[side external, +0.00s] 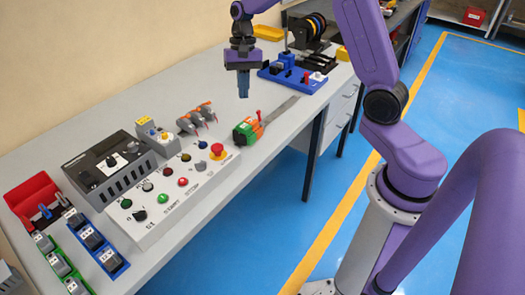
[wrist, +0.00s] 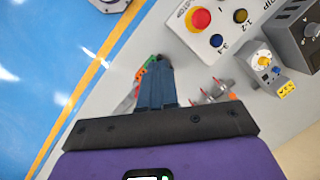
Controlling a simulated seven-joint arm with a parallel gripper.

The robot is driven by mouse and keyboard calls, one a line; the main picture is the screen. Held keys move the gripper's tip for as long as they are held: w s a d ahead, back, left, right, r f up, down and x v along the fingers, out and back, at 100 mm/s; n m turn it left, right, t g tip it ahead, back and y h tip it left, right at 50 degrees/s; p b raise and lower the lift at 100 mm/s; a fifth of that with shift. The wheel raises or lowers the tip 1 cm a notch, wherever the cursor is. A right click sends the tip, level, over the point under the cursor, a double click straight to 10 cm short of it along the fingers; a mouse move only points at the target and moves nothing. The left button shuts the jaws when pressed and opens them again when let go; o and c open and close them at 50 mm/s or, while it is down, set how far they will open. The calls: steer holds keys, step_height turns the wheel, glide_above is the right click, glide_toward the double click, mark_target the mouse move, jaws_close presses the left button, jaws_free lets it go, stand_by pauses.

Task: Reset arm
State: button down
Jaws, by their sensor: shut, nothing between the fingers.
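My gripper (side external: 243,95) hangs in the air above the grey bench, pointing down, with its fingers together and nothing held. In the wrist view its dark blue fingers (wrist: 156,72) reach up from the purple wrist. A green and orange device with a red lever (side external: 247,130) lies on the bench below and near my gripper. A flat grey strip (side external: 282,108) extends from it toward the right. In the wrist view the device (wrist: 148,66) is partly hidden by my fingers. My gripper is apart from everything on the bench.
A control panel (side external: 150,218) with coloured buttons and a red emergency stop (side external: 217,151) stands to the left. Grey clamps with orange levers (side external: 197,119) stand behind. A blue tray (side external: 300,80) and spools (side external: 313,28) are at the back right. Bare bench (side external: 215,85) lies behind my gripper.

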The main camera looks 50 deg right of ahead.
steer(key=s+a+r+n+h, duration=0.1)
steer(key=s+a+n, duration=0.35)
steer(key=s, duration=0.25)
steer(key=s+a+r+n+t, duration=0.1)
steer(key=s+a+r+n, duration=0.15)
steer(key=s+n, duration=0.4)
steer(key=s+a+r+n+h, duration=0.1)
steer(key=s+a+n, duration=0.25)
steer(key=s, duration=0.55)
steer(key=s+d+f+n, duration=0.1)
steer(key=s+n, duration=0.4)
steer(key=s, duration=0.3)
steer(key=shift+s+d+f+n+t, duration=0.2)
steer(key=shift+d+n+t, duration=0.1)
steer(key=shift+n+t, duration=0.1)
steer(key=shift+r, duration=0.1)
